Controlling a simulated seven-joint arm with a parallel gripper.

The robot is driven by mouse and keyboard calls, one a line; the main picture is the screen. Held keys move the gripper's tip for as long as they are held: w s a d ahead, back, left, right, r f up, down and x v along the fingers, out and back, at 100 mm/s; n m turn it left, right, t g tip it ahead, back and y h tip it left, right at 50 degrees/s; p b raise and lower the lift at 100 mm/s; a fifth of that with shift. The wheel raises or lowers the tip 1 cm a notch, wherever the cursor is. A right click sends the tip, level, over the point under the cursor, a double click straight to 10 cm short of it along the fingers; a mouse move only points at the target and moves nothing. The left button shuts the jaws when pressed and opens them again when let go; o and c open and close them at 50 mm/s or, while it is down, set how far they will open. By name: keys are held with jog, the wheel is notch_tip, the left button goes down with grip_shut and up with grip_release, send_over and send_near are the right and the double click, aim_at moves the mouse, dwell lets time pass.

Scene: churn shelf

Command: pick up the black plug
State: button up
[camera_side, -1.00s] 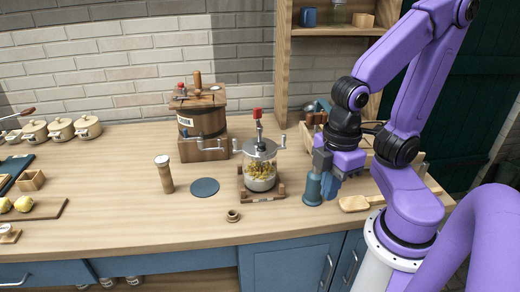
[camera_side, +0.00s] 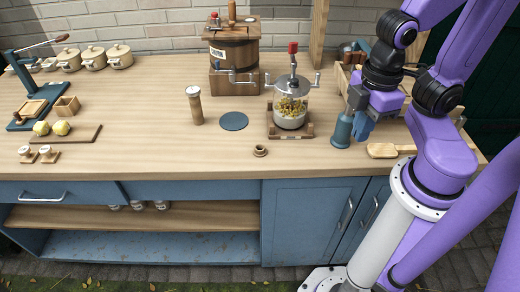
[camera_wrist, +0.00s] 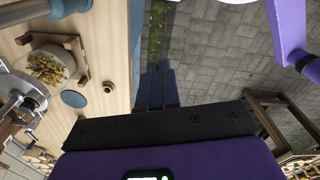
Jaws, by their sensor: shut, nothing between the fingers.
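I cannot make out a black plug for certain in either view. A small brown ring-shaped piece with a dark centre (camera_side: 260,151) lies near the front edge of the worktop; it also shows in the wrist view (camera_wrist: 108,87). My gripper (camera_side: 362,138) has blue fingers and points down at the right of the worktop, right of that piece and well apart from it. In the wrist view my gripper (camera_wrist: 160,75) is shut and empty, with the paving behind its fingers.
A blue bottle-like object (camera_side: 342,131) stands close beside my gripper. A wooden scoop (camera_side: 384,150) lies right. The front middle worktop is mostly clear.

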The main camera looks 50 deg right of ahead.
jog(key=o, duration=0.8)
notch_tip(320, 180, up, 15)
jog(key=m, duration=1.6)
send_over(295, 80)
notch_tip(295, 80, down, 16)
jog(key=shift+d+f, duration=0.1)
jog(key=shift+f, duration=0.1)
